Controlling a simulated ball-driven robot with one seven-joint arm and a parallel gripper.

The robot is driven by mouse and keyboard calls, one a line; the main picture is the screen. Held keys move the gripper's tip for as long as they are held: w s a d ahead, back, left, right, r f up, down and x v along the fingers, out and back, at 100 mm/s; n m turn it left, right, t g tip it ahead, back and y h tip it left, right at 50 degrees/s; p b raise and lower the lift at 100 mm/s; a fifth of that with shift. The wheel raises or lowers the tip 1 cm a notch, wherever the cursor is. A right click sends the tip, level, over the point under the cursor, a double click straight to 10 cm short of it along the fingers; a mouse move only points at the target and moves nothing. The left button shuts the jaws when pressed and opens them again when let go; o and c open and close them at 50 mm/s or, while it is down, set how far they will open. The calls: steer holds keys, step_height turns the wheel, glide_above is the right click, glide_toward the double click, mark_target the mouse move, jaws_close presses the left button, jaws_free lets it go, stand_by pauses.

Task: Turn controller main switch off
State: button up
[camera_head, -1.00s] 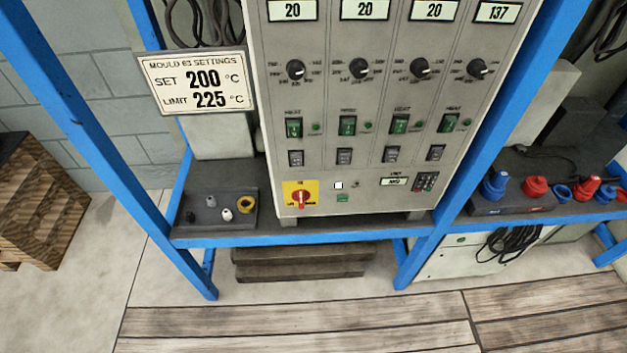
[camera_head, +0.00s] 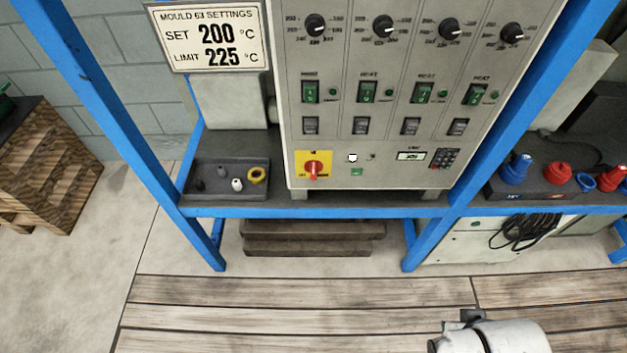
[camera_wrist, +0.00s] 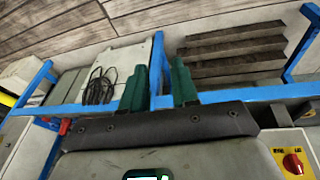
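The controller (camera_head: 400,135) is a grey cabinet in the blue rack. Its main switch (camera_head: 313,168) is a red rotary handle on a yellow plate at the cabinet's lower left; the handle looks roughly vertical in the head view. The plate's lettering is too small to read. The switch also shows at the lower right corner of the wrist view (camera_wrist: 293,163). My gripper (camera_wrist: 160,88) shows two dark green fingers, apart with nothing between them. It is clear of the switch, which lies off to its right in the wrist view. The head view does not show the fingers.
A settings sign (camera_head: 208,37) hangs left of the cabinet. A small tray (camera_head: 215,192) with loose parts sits on the shelf below it. Blue rack posts (camera_head: 500,110) flank the cabinet. Red and blue fittings (camera_head: 557,175) stand at right.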

steer(key=shift+o, duration=0.9)
steer(key=w+a+f+t+h+b, duration=0.1)
steer(key=w+a+f+t+b, duration=0.1)
steer(key=w, duration=0.7)
steer(key=t+b, duration=0.1)
steer(key=b, duration=0.1)
steer(key=shift+a+f+m+h+b, duration=0.25)
steer(key=shift+f+m+h+b, duration=0.05)
steer(key=shift+f+b, duration=0.05)
steer(key=n+t+y+b, duration=0.2)
steer(key=t+y+b, duration=0.1)
steer(key=t+b, duration=1)
glide_toward(314, 171)
steer(key=shift+g, duration=0.5)
steer(key=w, duration=0.5)
steer(key=w+r+b, duration=0.1)
steer(key=w, duration=0.2)
steer(key=shift+w, duration=0.25)
steer(key=shift+c, duration=0.3)
jaws_close()
